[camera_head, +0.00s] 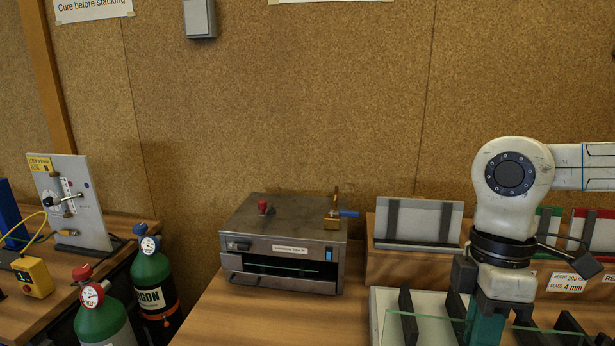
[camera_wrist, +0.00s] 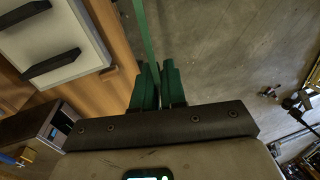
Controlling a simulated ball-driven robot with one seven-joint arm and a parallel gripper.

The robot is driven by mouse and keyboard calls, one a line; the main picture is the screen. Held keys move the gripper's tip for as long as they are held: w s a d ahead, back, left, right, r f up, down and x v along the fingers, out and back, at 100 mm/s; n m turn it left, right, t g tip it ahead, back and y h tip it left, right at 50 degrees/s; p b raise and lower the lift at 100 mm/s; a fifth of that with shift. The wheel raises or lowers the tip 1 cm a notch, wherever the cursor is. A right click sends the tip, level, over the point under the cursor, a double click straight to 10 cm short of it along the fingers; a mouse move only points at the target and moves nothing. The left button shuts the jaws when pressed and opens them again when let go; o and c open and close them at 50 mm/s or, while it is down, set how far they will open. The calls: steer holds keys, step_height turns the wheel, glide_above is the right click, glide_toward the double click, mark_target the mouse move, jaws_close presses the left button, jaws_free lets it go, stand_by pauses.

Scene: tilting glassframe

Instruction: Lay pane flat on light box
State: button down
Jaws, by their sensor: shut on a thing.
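A clear glass pane (camera_head: 448,326) with a green edge stands roughly upright in my gripper (camera_head: 487,328) at the lower right of the head view. My gripper's green fingers are shut on it. In the wrist view the pane (camera_wrist: 146,35) shows edge-on as a thin green strip rising from between the fingers of my gripper (camera_wrist: 158,88). A white flat-topped box with dark bars, apparently the light box (camera_head: 381,308), lies behind the pane. In the wrist view its white top (camera_wrist: 75,32) is at upper left, apart from the pane. The pane's lower part is out of the head view.
A grey metal curing box (camera_head: 285,245) with an open slot stands left on the wooden bench. A wooden rack (camera_head: 400,268) holds upright panes behind the white box. Green gas bottles (camera_head: 151,278) stand further left. Bare bench lies between the metal box and the white box.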

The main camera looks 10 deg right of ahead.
steer(key=w+a+f, duration=0.2)
steer(key=a+f, duration=0.1)
steer(key=f, duration=0.6)
steer(key=w+a+f+m, duration=0.1)
steer(key=w+a+f, duration=0.2)
steer(key=f, duration=0.6)
steer(key=w+a+f, duration=0.2)
steer(key=a+f, duration=0.1)
steer(key=f, duration=0.7)
steer(key=shift+w+a+m, duration=0.25)
steer(key=shift+a+m, duration=0.05)
steer(key=shift+a, duration=0.05)
steer(key=shift+w+d, duration=0.1)
